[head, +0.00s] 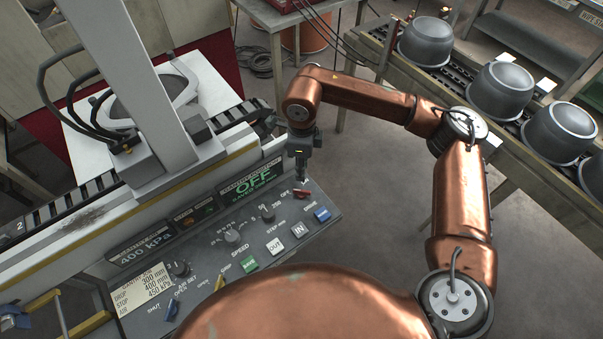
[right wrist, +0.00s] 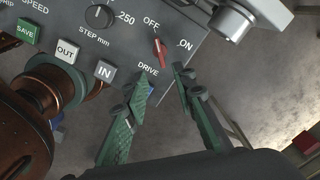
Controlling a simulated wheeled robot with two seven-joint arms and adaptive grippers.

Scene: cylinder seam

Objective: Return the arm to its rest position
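My right arm reaches in from the right in the head view. Its gripper (head: 302,178) points down over the control panel (head: 215,262), close to the red drive switch (head: 301,193). In the right wrist view the two green fingers of this gripper (right wrist: 162,72) stand apart with nothing between them. The red switch lever (right wrist: 159,50) shows just beyond the fingertips, apart from them in the picture, between the OFF and ON labels and nearer OFF. My left gripper is in neither view.
The panel holds knobs and buttons, including the IN button (head: 299,231) and OUT button (head: 275,245). The machine's grey upright (head: 135,75) stands to the left. A conveyor (head: 470,82) with several grey cylinders (head: 500,88) runs at the upper right. Open floor lies between.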

